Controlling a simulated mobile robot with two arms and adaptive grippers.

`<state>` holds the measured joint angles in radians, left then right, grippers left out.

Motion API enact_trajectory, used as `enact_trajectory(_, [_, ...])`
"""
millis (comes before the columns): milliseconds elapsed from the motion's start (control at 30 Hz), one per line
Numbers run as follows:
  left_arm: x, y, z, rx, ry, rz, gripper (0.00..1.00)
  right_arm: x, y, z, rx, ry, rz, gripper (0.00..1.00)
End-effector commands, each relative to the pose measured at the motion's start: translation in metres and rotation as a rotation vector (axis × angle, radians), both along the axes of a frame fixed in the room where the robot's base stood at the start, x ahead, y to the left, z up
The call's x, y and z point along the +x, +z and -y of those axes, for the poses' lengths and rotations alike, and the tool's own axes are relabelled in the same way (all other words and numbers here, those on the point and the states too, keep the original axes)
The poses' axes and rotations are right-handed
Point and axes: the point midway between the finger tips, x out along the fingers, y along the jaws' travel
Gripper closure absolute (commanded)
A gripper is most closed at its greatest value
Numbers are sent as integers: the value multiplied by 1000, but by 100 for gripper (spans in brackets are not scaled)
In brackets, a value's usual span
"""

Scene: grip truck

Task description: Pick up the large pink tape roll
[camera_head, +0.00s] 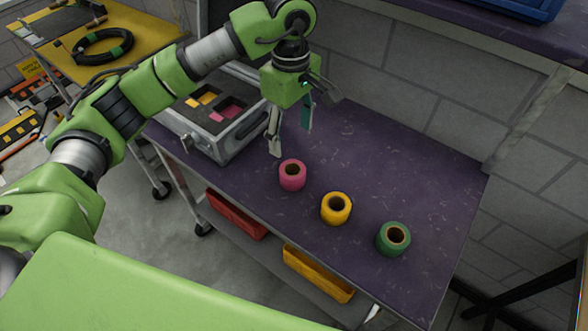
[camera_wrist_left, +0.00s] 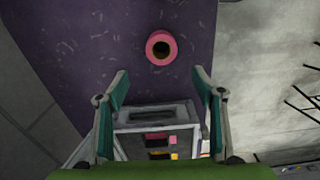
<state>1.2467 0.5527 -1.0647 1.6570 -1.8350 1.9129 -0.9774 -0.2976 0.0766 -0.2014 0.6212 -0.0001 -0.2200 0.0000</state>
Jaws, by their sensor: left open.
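The pink tape roll (camera_head: 292,176) stands on the purple tabletop (camera_head: 350,150), with its hole facing up. It also shows in the left wrist view (camera_wrist_left: 161,47), ahead of the fingertips and roughly between their lines. My left gripper (camera_head: 291,140) is open and empty above the table, behind and above the pink roll in the head view, apart from it. Its two fingers also show spread in the left wrist view (camera_wrist_left: 160,82). A yellow tape roll (camera_head: 336,208) and a green tape roll (camera_head: 393,239) stand to the right of the pink one. My right gripper is not in view.
A grey case (camera_head: 240,134) with coloured compartments sits on the table left of the rolls, near my left gripper. A wall stands behind the table. Red (camera_head: 237,215) and yellow (camera_head: 318,273) bins are below. The tabletop's back right is clear.

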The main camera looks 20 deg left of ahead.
Motion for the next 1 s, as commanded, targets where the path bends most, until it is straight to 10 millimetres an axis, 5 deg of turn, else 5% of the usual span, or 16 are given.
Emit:
enact_trajectory(300, [-2, -59, 0, 2, 2, -7, 38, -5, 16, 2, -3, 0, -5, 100])
enact_trajectory(1000, [-4, -130, 3, -2, 1, -4, 38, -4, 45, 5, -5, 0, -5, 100])
